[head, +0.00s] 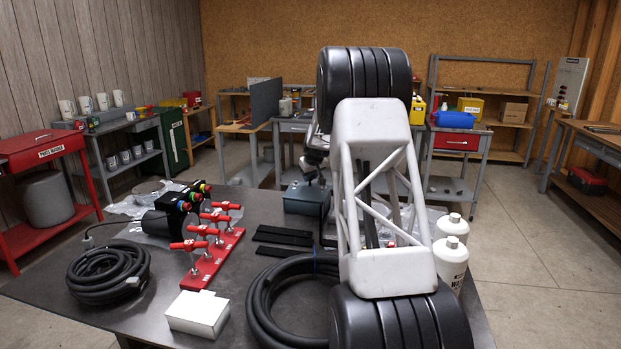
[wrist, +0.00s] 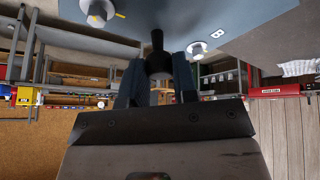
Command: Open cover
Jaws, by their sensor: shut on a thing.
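The cover is a blue-grey flat panel (wrist: 150,14) with a black handle (wrist: 157,45) standing out from it, seen in the wrist view. My gripper (wrist: 157,70) has its two dark fingers on either side of the handle and is shut on it. In the head view, a dark teal box (head: 305,202) stands at the back of the dark bench, and my gripper (head: 316,178) is just above it. The fingertips are small there and partly hidden by my arm. I cannot tell whether the cover is raised.
On the bench are black flat strips (head: 283,236), a red rack of T-handles (head: 212,260), coiled hoses (head: 108,272), a white box (head: 197,313) and white bottles (head: 451,262). My arm blocks the right part.

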